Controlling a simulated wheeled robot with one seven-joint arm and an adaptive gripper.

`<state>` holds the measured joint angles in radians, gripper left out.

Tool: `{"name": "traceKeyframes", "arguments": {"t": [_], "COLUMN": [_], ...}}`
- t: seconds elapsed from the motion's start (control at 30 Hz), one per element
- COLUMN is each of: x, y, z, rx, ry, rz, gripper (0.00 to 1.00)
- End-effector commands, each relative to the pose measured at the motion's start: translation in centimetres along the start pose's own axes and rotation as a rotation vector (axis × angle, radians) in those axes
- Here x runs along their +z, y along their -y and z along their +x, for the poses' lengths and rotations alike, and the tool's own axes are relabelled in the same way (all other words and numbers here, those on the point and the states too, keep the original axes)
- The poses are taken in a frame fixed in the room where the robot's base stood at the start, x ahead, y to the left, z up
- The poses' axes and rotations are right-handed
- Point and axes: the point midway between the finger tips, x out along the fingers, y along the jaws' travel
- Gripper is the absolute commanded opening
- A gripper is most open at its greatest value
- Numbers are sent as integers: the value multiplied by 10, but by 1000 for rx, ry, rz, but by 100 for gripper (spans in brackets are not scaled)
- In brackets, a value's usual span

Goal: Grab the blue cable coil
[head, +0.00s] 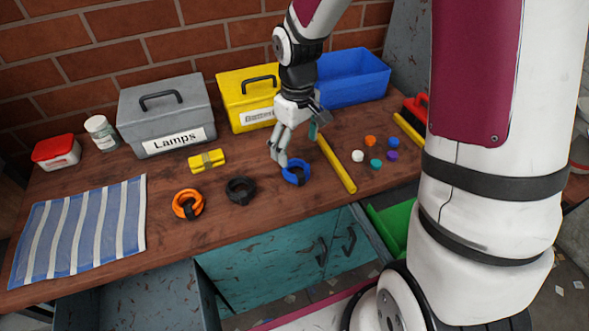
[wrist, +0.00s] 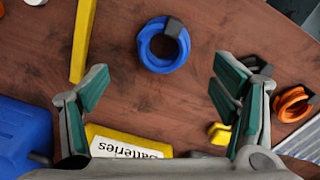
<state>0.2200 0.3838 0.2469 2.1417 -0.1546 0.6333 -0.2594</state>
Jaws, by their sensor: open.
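The blue cable coil (head: 296,173) lies flat on the wooden workbench near its front edge, with a dark clip on its ring. It also shows in the wrist view (wrist: 152,55), near the top middle, beyond and between the fingertips. My gripper (head: 298,150) is above the bench just behind the coil, pointing down. In the wrist view its two fingers (wrist: 157,82) are spread wide with nothing between them. In the head view one fingertip appears close to the coil; I cannot tell whether it touches.
A black coil (head: 240,190) and an orange coil (head: 187,204) lie to the left. A yellow bar (head: 336,164) lies close on the right, with several small caps beyond. A grey box (head: 165,110), yellow box (head: 247,88) and blue bin (head: 352,78) stand behind.

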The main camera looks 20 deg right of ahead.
Motion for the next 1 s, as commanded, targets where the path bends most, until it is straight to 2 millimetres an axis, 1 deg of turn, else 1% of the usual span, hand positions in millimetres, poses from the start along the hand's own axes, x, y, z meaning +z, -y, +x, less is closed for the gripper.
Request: {"name": "traceKeyframes", "arguments": {"t": [0.03, 0.1, 0.33, 0.5, 0.63, 0.73, 0.93, 0.97, 1.0], "x": [0, 0, 1, 3, 2, 2, 2, 2, 2], "y": [0, 0, 1, 6, 5, 5, 5, 5, 5], "z": [9, 17, 31, 56, 71, 75, 75, 75, 75], "rx": [-1, -1, 0, -2, 0, 0, 1, 1, 1], "ry": [2, 2, 1, 3, 1, 0, -1, -1, -1], "rz": [-1, 1, 0, 0, 0, 1, 1, 1, 1], "gripper": [80, 80, 80, 80, 80, 80, 80, 78, 69]}}
